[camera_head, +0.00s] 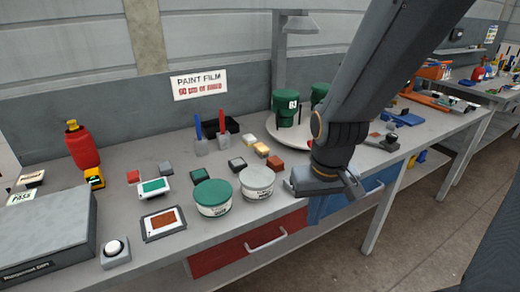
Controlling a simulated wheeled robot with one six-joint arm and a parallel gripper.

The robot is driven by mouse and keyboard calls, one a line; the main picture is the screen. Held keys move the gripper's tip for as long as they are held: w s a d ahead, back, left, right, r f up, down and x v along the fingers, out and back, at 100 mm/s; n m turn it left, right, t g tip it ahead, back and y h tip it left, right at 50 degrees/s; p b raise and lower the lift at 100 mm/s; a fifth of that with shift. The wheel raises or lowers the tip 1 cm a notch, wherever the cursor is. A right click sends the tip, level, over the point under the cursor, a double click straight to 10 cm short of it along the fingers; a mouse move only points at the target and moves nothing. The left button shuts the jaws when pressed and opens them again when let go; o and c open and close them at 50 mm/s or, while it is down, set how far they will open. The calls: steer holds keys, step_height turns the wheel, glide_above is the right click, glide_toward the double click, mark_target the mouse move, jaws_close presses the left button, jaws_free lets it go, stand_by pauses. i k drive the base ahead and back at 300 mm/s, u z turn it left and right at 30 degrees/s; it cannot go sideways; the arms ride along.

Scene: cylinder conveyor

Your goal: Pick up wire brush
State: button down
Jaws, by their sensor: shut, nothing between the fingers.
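I cannot clearly pick out a wire brush in the head view; part of the bench is hidden behind my arm. Two upright tools with a blue handle (198,128) and a red handle (222,124) have wide grey ends and look like scrapers. A long orange-brown item (428,101) lies on the right part of the bench, too small to identify. My gripper (352,190) is shut and empty, above the front edge of the bench, right of the white tub (257,182).
A green tub (212,199) stands beside the white tub. A round tray (285,136) holds green containers (287,107). Open floor (420,240) lies right.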

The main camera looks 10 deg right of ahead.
mark_target(262, 151)
steer(key=z, duration=0.55)
steer(key=k, duration=0.45)
steer(key=u, duration=0.65)
steer(key=i, duration=1.45)
steer(key=u, duration=0.2)
